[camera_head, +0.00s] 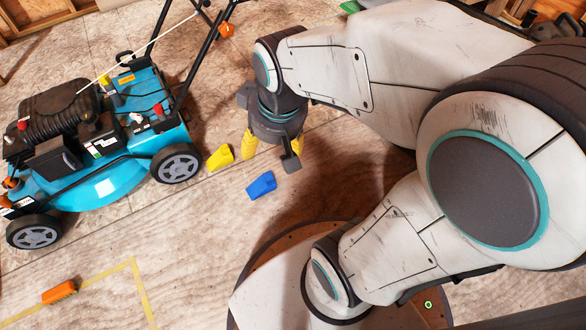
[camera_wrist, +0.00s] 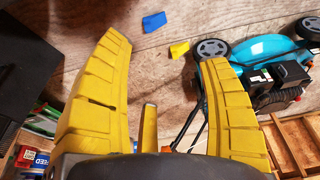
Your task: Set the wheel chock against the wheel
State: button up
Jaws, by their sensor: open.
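A teal mower (camera_head: 95,145) stands at the left, with its near right wheel (camera_head: 176,163) facing the open floor. A yellow wedge (camera_head: 220,157) lies on the floor just right of that wheel, with a narrow gap between them. A blue wedge (camera_head: 261,185) lies farther right and nearer to me. I cannot tell from looks which wedge is the wheel chock. My gripper (camera_head: 272,147) is open and empty, above the floor beside both wedges. In the wrist view, the blue wedge (camera_wrist: 154,21), yellow wedge (camera_wrist: 179,48) and wheel (camera_wrist: 212,48) lie beyond my yellow fingers (camera_wrist: 165,52).
An orange block (camera_head: 59,292) lies by a yellow floor line (camera_head: 140,285) at the lower left. The mower's handle (camera_head: 190,65) rises near my gripper's left. A wooden crate (camera_wrist: 298,135) shows in the wrist view. The floor around the blue wedge is clear.

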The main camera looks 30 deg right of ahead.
jog(key=s+g, duration=0.1)
jog(key=s, duration=0.7)
jog(key=shift+w, duration=0.1)
